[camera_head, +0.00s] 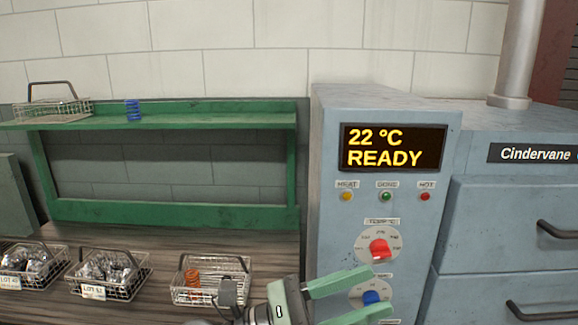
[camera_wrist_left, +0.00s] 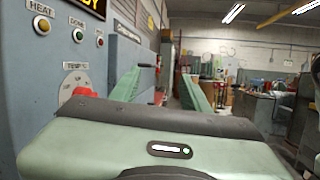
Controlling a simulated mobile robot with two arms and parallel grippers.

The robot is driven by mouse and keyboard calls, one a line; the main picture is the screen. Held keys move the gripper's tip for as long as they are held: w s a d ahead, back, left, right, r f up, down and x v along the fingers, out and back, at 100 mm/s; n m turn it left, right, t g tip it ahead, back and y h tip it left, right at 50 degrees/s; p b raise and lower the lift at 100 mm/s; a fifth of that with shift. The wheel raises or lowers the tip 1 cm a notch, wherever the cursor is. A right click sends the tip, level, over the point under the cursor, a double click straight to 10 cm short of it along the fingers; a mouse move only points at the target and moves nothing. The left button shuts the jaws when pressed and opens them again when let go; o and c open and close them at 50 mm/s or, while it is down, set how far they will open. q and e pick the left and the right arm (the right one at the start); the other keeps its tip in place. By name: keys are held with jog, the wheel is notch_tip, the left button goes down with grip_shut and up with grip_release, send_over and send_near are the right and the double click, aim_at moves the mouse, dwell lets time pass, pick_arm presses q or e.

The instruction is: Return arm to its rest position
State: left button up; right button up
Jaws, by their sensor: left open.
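My left gripper (camera_head: 350,300) shows at the bottom middle of the head view, with its two green fingers apart and nothing between them. It is in front of the lower part of the blue-grey control panel (camera_head: 330,215), near the blue knob (camera_head: 372,298). I cannot tell whether a finger touches the panel. In the left wrist view the gripper's green body (camera_wrist_left: 110,150) fills the bottom, and its fingers point away from me past the panel (camera_wrist_left: 45,60). My right gripper is in neither view.
The display (camera_head: 394,147) reads 22 °C READY above a red knob (camera_head: 379,248). Wire baskets (camera_head: 110,275) stand on the wooden bench at left; one (camera_head: 235,265) holds an orange spring (camera_head: 192,280). A green shelf (camera_head: 200,116) bears a blue spring (camera_head: 133,110). Drawers (camera_head: 510,230) are at right.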

pick_arm(q)
jog(key=w+a+f+n+t+y, duration=0.1)
jog(key=w+a+n+t+y, duration=0.35)
jog(key=a+n+t, duration=0.6)
jog(key=w+a+n+t+y, duration=0.45)
jog(key=n+t, duration=0.25)
jog(key=n, duration=0.9)
jog(key=s+a+f+n+g+y, duration=0.25)
jog(key=a+f+n+y, duration=0.35)
jog(key=f+n, duration=0.35)
jog(key=s+a+f+n+g+y, duration=0.1)
jog(key=a+f+n+g+y, duration=0.2)
jog(key=a+f+n+y, duration=0.6)
jog(key=s+f+n+g+h, duration=0.3)
jog(key=s+f+n+g, duration=0.6)
jog(key=s+f, duration=1.05)
jog(key=s+f+m+g, duration=0.3)
jog(key=f+g, duration=0.1)
jog(key=f, duration=2)
jog(key=s+a+f, duration=0.1)
jog(key=s+f, duration=0.7)
jog(key=s, duration=0.1)
jog(key=s+a+f+g, duration=0.1)
jog(key=s+a+f, duration=0.1)
jog(key=s+f, duration=0.6)
jog(key=shift+s+a+f, duration=0.25)
jog(key=shift+s+f, duration=0.1)
jog(key=shift+f, duration=0.2)
